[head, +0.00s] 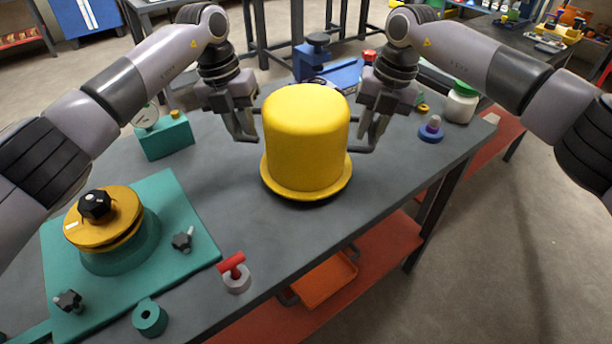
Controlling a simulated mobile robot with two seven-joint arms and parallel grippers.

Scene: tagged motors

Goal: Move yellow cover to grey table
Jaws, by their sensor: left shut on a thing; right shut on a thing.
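The yellow cover (305,135) is a domed cylinder with a wide bottom rim, upright in the middle of the head view. It is over the grey table (215,235), with a dark band under its rim; I cannot tell whether it rests or hangs slightly above. My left gripper (250,137) is at its left side and my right gripper (362,148) at its right side, both shut on the cover. The exact contact points are partly hidden beside the cover.
A teal plate (190,215) with a yellow-topped motor part (103,222) lies at the left. A teal gauge box (165,137), a blue vise (335,75), a white jar with green lid (462,103), a blue-based part (431,130) and a red-handled part (236,275) stand around. Table front right is clear.

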